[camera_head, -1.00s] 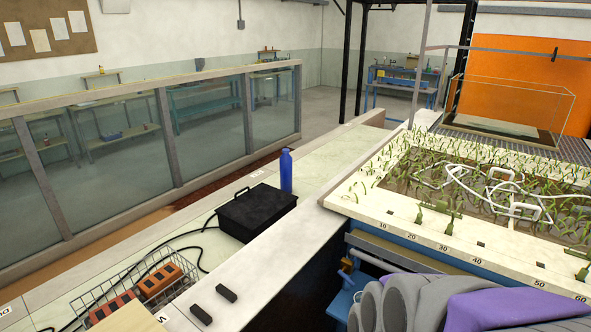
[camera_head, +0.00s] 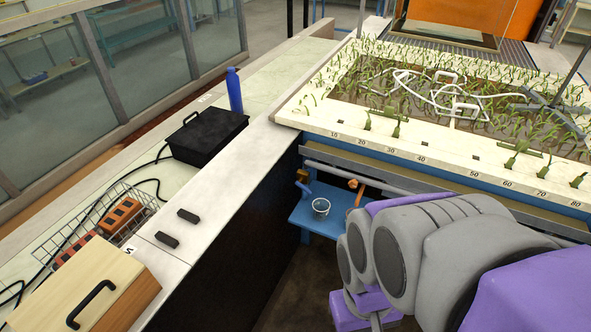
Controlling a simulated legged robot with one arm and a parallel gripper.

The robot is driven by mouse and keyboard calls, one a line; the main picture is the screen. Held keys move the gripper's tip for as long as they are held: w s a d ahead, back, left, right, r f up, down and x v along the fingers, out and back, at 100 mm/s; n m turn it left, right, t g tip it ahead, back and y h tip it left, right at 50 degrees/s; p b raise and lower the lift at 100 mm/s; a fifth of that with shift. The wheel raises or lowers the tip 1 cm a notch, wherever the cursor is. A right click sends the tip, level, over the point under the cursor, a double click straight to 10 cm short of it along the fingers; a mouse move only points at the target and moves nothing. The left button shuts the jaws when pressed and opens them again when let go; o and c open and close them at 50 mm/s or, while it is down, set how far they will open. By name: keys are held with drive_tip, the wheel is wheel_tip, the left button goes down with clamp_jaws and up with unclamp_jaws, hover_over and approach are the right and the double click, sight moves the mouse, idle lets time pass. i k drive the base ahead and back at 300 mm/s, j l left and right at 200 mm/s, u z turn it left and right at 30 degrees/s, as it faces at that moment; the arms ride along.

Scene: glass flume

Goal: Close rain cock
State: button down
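No part is clearly marked as the rain cock. Two small orange-brown fittings show under the front edge of the plant tray (camera_head: 330,128): a left one (camera_head: 303,188) with a blue piece by it, and a right one (camera_head: 355,185) on a grey pipe. Either could be a cock; I cannot tell its setting. White tubing (camera_head: 430,85) lies in loops over the plants. My grey and purple arm fills the lower right, just right of these fittings. My gripper is not in view.
The long ledge on the left bears a black box (camera_head: 205,135), a blue bottle (camera_head: 234,90), two dark blocks, a wire basket (camera_head: 60,238) and a wooden box (camera_head: 95,283). Dark floor shows below the shelf.

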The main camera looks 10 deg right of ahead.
sight(298, 183)
drive_tip(key=i+l+u, duration=0.25)
drive_tip(key=i, duration=0.15)
drive_tip(key=i+l+u, duration=0.25)
drive_tip(key=i+l, duration=0.05)
drive_tip(key=i, duration=0.05)
